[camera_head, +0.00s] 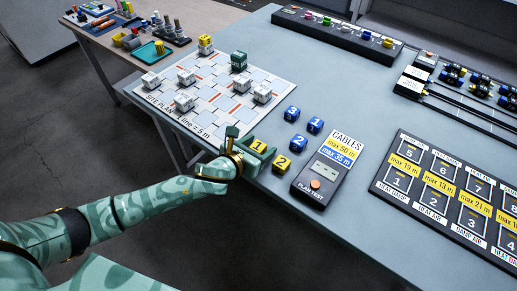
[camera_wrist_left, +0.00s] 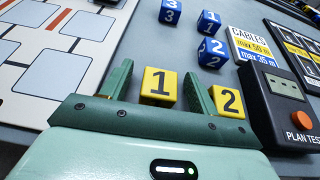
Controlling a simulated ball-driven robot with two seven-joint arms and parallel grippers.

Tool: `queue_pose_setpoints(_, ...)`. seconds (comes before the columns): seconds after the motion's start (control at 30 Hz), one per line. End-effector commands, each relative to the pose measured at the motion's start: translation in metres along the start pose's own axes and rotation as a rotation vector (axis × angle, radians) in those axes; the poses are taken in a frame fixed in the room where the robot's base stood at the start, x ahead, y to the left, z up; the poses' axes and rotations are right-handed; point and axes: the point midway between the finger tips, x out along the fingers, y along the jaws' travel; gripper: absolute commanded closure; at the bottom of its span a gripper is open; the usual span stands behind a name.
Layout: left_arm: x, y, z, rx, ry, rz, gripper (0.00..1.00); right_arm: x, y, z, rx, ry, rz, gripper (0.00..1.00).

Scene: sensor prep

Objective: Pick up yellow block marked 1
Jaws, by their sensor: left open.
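The yellow block marked 1 (camera_wrist_left: 158,87) sits on the table between the two open fingers of my left gripper (camera_wrist_left: 157,80) in the left wrist view. In the head view the block (camera_head: 258,147) shows at the open jaws of my left gripper (camera_head: 254,151), near the table's front edge. The yellow block marked 2 (camera_wrist_left: 228,101) stands just right of the right finger; the head view shows it too (camera_head: 282,164). I cannot tell whether a finger touches either block. My right gripper is not in view.
Blue blocks (camera_head: 299,143) stand behind the yellow ones. The plan test device (camera_head: 318,184) and cables card (camera_head: 342,148) lie to the right. The site plan board (camera_head: 203,118) with white blocks lies left. A black numbered panel (camera_head: 428,204) is further right.

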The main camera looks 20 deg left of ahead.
Motion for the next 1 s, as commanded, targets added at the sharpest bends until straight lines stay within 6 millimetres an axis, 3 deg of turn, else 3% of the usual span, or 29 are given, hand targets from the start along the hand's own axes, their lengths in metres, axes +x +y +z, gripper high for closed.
queue_pose_setpoints(0.1,-0.001,0.0,0.001,0.0,-0.001,0.0,0.43,-0.001,0.001,0.001,0.0,-0.001,0.001,0.64)
queue_pose_setpoints(0.27,-0.001,0.0,0.001,0.0,-0.001,0.0,0.87,-0.001,0.001,0.001,0.0,-0.002,0.001,0.64)
queue_pose_setpoints(0.67,-0.004,0.0,0.007,0.0,-0.002,0.001,0.88,-0.005,0.001,0.0,0.0,0.002,0.002,0.64)
queue_pose_setpoints(0.87,-0.016,0.001,0.039,0.004,-0.008,0.001,0.88,-0.027,0.003,-0.007,0.0,0.02,0.007,0.64)
queue_pose_setpoints(1.0,-0.035,0.028,0.064,0.008,-0.007,0.005,0.88,-0.044,0.003,-0.013,0.001,0.033,0.01,0.64)
